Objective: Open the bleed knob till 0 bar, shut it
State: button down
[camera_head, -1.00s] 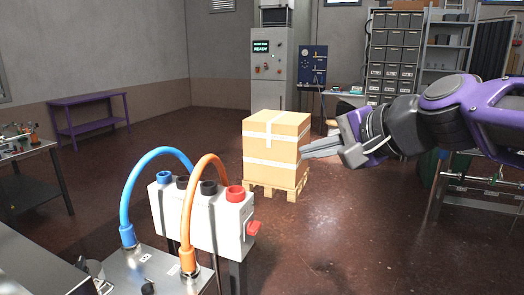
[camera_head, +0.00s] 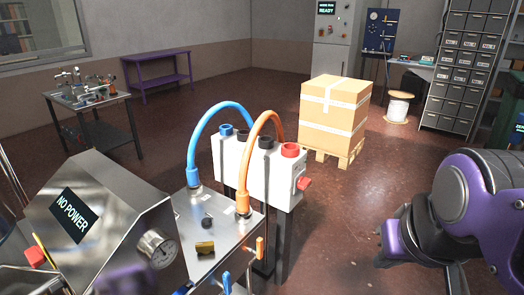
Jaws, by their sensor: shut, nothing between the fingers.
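A steel unit carries a round pressure gauge (camera_head: 157,248); its reading is too small to make out. On the steel top beside it are a brass knob (camera_head: 205,248) and a small black knob (camera_head: 207,222). No label shows which one is the bleed knob. My gripper (camera_head: 455,280) is at the lower right, shut and empty, pointing downward and partly hidden by the arm. It is well to the right of the knobs, over open floor, touching nothing.
A white manifold block (camera_head: 258,172) with blue and orange hoses rises behind the knobs. A "NO POWER" screen (camera_head: 75,215) is at left. A carton (camera_head: 335,112) stands behind on a pallet.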

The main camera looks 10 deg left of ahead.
aim_at(205, 248)
jog(key=u, duration=1.15)
